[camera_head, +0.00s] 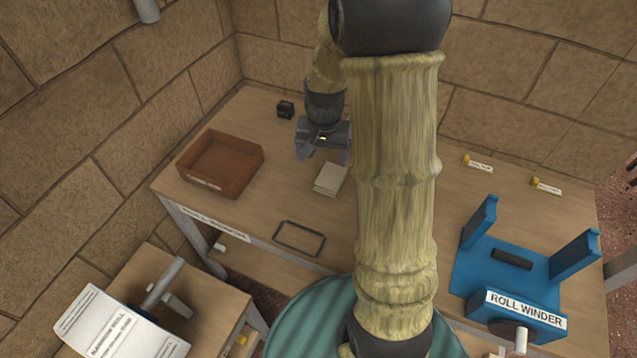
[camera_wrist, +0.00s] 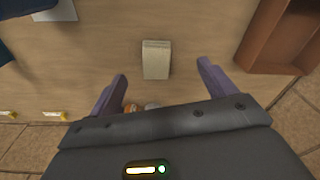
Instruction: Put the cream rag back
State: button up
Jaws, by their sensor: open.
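The cream rag (camera_head: 331,179) is a small folded block lying on the wooden table, between the brown tray and my arm. It also shows in the wrist view (camera_wrist: 156,60), ahead of my fingertips and roughly centred between them. My gripper (camera_head: 324,152) is open and empty above the table, just behind the rag in the head view. Its two purple-grey fingers show in the wrist view (camera_wrist: 162,85), spread wider than the rag. A dark rectangular outline (camera_head: 299,238) lies at the table's front edge, with bare wood inside it.
A brown open tray (camera_head: 221,164) stands left of the rag. A small black block (camera_head: 285,109) is at the back. A blue roll winder (camera_head: 512,280) is at the right, and yellow-tipped labelled items (camera_head: 477,163) lie near the back edge. A lower bench (camera_head: 185,300) stands front left.

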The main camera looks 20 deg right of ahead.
jog(key=s+a+r+n+t, duration=0.1)
jog(key=s+a+r+n, duration=0.2)
jog(key=s, duration=0.9)
jog(key=a+n, duration=0.2)
jog(key=a, duration=0.1)
jog(key=shift+n+t, duration=0.3)
jog(key=shift+n, duration=0.1)
jog(key=shift+r, duration=0.2)
jog(key=p+v, duration=0.3)
jog(key=shift+w+r, duration=0.15)
jog(key=shift+w, duration=0.15)
